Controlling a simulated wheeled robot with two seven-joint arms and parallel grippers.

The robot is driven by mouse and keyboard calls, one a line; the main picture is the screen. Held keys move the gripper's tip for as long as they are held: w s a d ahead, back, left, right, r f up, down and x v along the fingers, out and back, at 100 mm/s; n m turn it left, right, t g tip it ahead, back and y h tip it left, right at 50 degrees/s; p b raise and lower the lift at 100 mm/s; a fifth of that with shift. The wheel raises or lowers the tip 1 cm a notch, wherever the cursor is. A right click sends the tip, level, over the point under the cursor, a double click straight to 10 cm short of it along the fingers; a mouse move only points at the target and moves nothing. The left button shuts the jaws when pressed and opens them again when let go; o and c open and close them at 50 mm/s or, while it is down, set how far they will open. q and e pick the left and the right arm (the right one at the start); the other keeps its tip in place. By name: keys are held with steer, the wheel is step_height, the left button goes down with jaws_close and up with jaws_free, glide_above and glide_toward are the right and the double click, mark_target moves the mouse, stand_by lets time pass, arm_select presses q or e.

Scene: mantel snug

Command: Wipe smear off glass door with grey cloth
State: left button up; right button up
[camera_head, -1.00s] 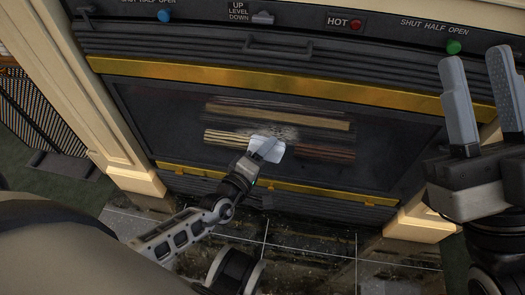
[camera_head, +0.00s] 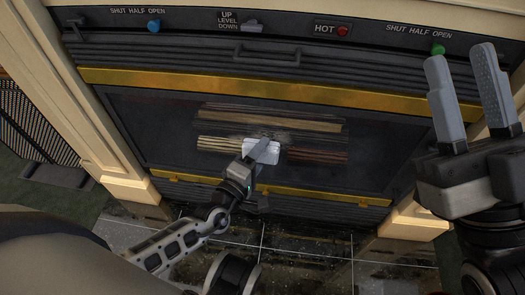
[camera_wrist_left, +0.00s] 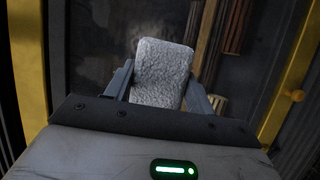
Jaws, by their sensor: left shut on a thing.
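The grey cloth (camera_head: 262,152) is a pale, rough-textured pad against the dark glass door (camera_head: 165,125). My left gripper (camera_head: 257,160) is shut on it. In the left wrist view the cloth (camera_wrist_left: 162,72) stands up between the two fingers. A faint greyish smear (camera_head: 277,135) shows on the glass just above the cloth; the cloth may hide part of it. My right gripper (camera_head: 461,65) is open and empty, at the right side of the head view, apart from the door.
Brass bars (camera_head: 265,90) run above and below the glass. Behind it lie several log-like strips (camera_head: 275,118). A panel above carries a blue knob (camera_head: 153,26), a lever (camera_head: 251,27), a red HOT lamp (camera_head: 343,31) and a green knob (camera_head: 438,49). Cream pillars (camera_head: 95,120) flank the door.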

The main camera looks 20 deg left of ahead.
mark_target(245, 144)
arm_select(q)
steer(key=shift+s+a+f+b, duration=0.1)
steer(key=shift+s+a+b, duration=0.1)
steer(key=shift+a, duration=1.3)
steer(key=shift+s+a+r+b, duration=0.1)
steer(key=shift+s+a+b, duration=0.15)
steer(key=shift+a, duration=1.25)
steer(key=shift+s+a+f+b, duration=0.1)
steer(key=shift+s+a+b, duration=0.1)
steer(key=shift+a, duration=1.3)
steer(key=shift+w+a+r+p, duration=0.1)
steer(key=shift+w+r+p, duration=0.05)
steer(key=shift+r+p, duration=0.7)
steer(key=shift+w+d+p, duration=0.15)
steer(key=shift+w+d, duration=0.15)
steer(key=shift+d, duration=0.55)
steer(key=shift+w+d+p, duration=0.15)
steer(key=shift+w+d, duration=0.15)
steer(key=shift+d, duration=0.55)
steer(key=shift+w+d+r, duration=0.15)
steer(key=shift+w+d, duration=0.05)
steer(key=shift+d, duration=0.6)
steer(key=shift+w+d+p, duration=0.2)
steer(key=shift+d+p, duration=0.1)
steer(key=shift+d, duration=0.65)
steer(key=shift+w+d+p, duration=0.15)
steer(key=shift+d+p, duration=0.15)
steer(key=shift+d, duration=0.6)
steer(key=shift+w+d, duration=0.1)
steer(key=shift+d, duration=0.65)
